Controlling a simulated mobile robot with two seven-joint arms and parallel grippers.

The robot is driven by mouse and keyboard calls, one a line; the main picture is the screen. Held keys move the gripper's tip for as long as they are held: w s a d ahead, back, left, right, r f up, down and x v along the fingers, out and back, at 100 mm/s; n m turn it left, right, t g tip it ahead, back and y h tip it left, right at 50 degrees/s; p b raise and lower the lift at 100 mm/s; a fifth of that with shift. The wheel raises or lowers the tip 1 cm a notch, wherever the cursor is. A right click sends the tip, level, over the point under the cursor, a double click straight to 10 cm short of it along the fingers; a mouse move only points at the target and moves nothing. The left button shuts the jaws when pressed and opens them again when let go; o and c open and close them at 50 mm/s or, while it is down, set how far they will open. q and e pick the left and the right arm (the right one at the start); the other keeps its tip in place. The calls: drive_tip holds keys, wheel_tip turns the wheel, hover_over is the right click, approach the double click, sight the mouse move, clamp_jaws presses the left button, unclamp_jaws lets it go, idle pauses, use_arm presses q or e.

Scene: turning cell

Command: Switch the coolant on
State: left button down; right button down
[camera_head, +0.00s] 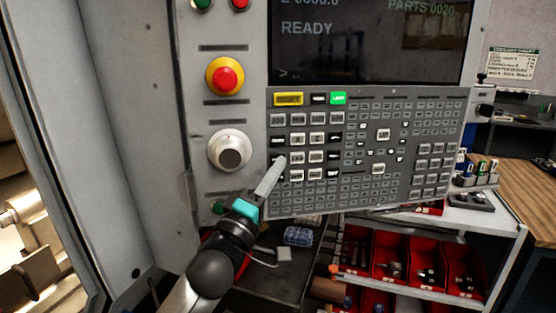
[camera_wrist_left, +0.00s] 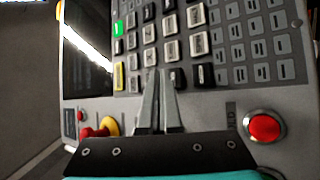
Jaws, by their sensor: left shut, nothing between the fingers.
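The machine's control keypad (camera_head: 360,150) sits under a screen reading READY (camera_head: 375,40). It has a lit green key (camera_head: 338,98), a yellow key (camera_head: 288,99) and rows of white and black keys. I cannot read which key is the coolant one. My left gripper (camera_head: 279,163) is shut and empty, its tips at the keypad's lower left, over the white and black keys. In the left wrist view the shut fingers (camera_wrist_left: 160,75) point at the edge of the key block (camera_wrist_left: 172,47). I cannot tell if they touch a key. My right gripper is not in view.
A red emergency stop (camera_head: 225,75) on a yellow collar and a white dial (camera_head: 229,150) are left of the keypad. A red button (camera_wrist_left: 265,127) is right of the fingers in the left wrist view. Red bins (camera_head: 390,257) stand on a shelf below; a wooden bench (camera_head: 530,180) is at right.

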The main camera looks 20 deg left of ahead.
use_arm(q)
drive_tip(key=shift+w+a, duration=0.1)
drive_tip(key=shift+w, duration=0.1)
idle(0.7)
drive_tip(key=shift+w+a, duration=0.1)
drive_tip(key=shift+w, duration=0.1)
drive_tip(key=shift+w+a, duration=0.15)
drive_tip(key=shift+w, duration=0.15)
idle(0.7)
idle(0.3)
drive_tip(key=shift+s+d+p, duration=0.35)
drive_tip(key=shift+s+p, duration=0.2)
drive_tip(key=shift+s, duration=0.1)
drive_tip(key=shift+s+d+p, duration=0.25)
drive_tip(key=shift+s+d, duration=0.15)
drive_tip(key=shift+s, duration=0.35)
drive_tip(key=shift+s+d+p, duration=0.3)
drive_tip(key=shift+s+d, duration=0.1)
drive_tip(key=shift+s, duration=0.35)
drive_tip(key=shift+s+d+p, duration=0.25)
drive_tip(key=shift+s+d, duration=0.15)
drive_tip(key=shift+s, duration=0.35)
